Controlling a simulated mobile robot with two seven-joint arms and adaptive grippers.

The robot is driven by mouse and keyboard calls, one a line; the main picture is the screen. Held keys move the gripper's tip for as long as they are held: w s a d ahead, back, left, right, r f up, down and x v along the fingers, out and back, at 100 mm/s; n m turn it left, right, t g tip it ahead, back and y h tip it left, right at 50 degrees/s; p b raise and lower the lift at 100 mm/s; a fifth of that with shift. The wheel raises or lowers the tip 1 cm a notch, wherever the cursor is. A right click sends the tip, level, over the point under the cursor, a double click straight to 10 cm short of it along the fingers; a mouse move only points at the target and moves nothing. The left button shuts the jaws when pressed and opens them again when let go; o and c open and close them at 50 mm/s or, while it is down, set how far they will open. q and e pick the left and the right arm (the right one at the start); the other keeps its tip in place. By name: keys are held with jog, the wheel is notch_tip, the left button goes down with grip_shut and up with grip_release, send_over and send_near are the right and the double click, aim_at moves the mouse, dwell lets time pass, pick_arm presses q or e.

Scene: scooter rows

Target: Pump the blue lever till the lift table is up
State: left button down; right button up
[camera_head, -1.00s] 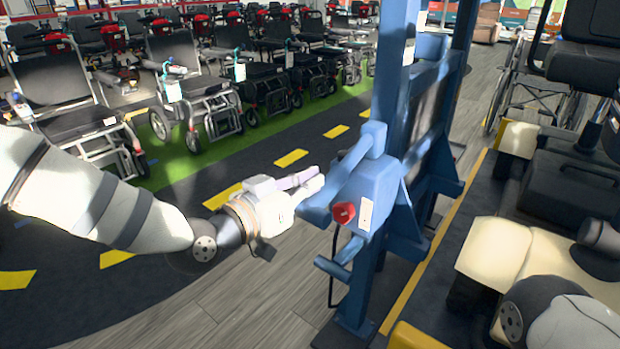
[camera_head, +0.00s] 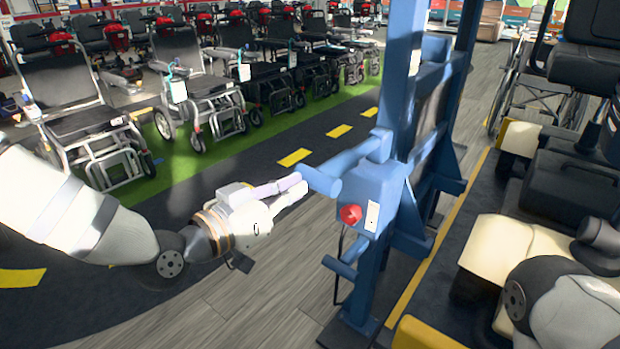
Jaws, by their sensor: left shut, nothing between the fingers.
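The blue lever (camera_head: 345,163) sticks out to the left from the top of a blue pump box (camera_head: 362,190) with a red knob (camera_head: 350,214). It slopes slightly down to a thick grip end (camera_head: 322,181). My left gripper (camera_head: 301,186) is shut, with its fingertips at the lever's grip end, touching or very close to it. The box sits on a tall blue frame (camera_head: 400,60), which looks like part of the lift. I cannot make out the table's height. My right gripper is out of view; part of my right arm (camera_head: 575,310) shows at lower right.
Wheelchairs (camera_head: 190,90) stand in a row on a green strip at the left and back. A blue bar (camera_head: 345,260) juts out below the box. A large dark and cream scooter (camera_head: 500,240) fills the right side. The wooden floor below my left gripper is clear.

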pick_arm(q)
jog(key=v, duration=0.4)
jog(key=shift+s+a+f, duration=0.15)
jog(key=shift+s+f, duration=0.05)
